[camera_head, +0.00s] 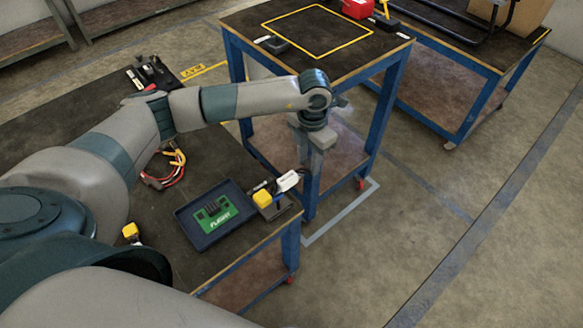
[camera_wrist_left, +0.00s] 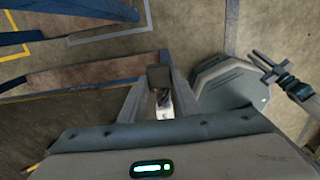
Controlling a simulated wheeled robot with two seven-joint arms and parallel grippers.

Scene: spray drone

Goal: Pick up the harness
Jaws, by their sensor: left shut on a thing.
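The harness shows as a white label (camera_head: 288,180) with black cable at the front right corner of the dark-topped bench. A yellow connector (camera_head: 262,197) is beside it. My left gripper (camera_head: 303,178) points down at the bench's right edge and is shut on the harness by its label. In the left wrist view the label (camera_wrist_left: 164,106) shows between the fingers (camera_wrist_left: 160,88). Much of the cable is hidden by the fingers. What looks like my right gripper (camera_wrist_left: 263,68) is small at the right of the left wrist view; its finger gap is unclear.
A blue tray (camera_head: 191,229) with a green "FLIGHT" card lies left of the harness. A red and black cable bundle (camera_head: 165,178) lies farther back. A blue-legged table (camera_head: 333,68) with a yellow-outlined square stands close behind my left gripper. Open floor lies to the right.

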